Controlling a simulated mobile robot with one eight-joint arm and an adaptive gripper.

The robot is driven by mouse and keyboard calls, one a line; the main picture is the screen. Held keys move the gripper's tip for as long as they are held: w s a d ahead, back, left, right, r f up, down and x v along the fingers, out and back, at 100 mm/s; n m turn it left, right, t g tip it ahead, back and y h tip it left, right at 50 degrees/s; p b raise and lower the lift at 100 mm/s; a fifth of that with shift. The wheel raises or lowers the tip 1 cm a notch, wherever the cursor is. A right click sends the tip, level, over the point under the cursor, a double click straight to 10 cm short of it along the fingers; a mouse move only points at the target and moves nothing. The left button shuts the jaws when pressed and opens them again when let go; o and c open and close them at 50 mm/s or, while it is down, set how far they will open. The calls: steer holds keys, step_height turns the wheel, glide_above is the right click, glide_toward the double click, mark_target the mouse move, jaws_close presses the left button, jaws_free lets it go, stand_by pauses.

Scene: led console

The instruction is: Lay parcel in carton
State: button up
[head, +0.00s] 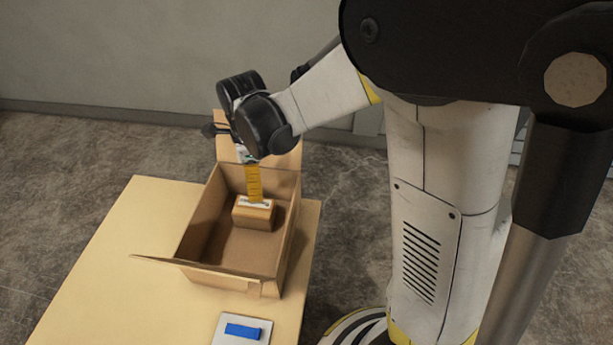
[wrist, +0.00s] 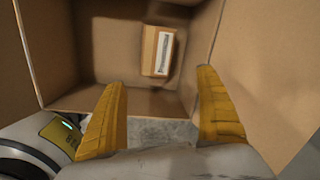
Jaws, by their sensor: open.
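The parcel (head: 257,216) is a small brown box with a white label on top. It lies inside the open carton (head: 193,224), on its floor. In the wrist view the parcel (wrist: 157,52) rests near the carton's right inner wall. My gripper (head: 254,200) reaches down over the carton, with one yellow finger showing just behind or above the parcel in the head view. In the wrist view my gripper (wrist: 160,100) has its two yellow fingers spread wide with nothing between them. The parcel is apart from both fingers there.
The carton stands on a light wooden table (head: 110,245) with its flaps folded outward. A white panel with a blue bar (head: 242,331) lies at the table's front edge. The table's left side is clear. Grey floor surrounds it.

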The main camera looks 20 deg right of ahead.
steer(key=s+d+r+n+t, duration=0.3)
steer(key=s+r+n, duration=0.3)
steer(key=n, duration=0.4)
steer(key=s+d+r+n+t, duration=0.3)
steer(key=s+d+r+n, duration=0.2)
steer(key=s+n, duration=0.4)
steer(key=shift+s+d+r+n, duration=0.25)
steer(key=shift+d+r+n, duration=0.15)
steer(key=shift+r+n, duration=0.55)
steer(key=shift+f, duration=0.1)
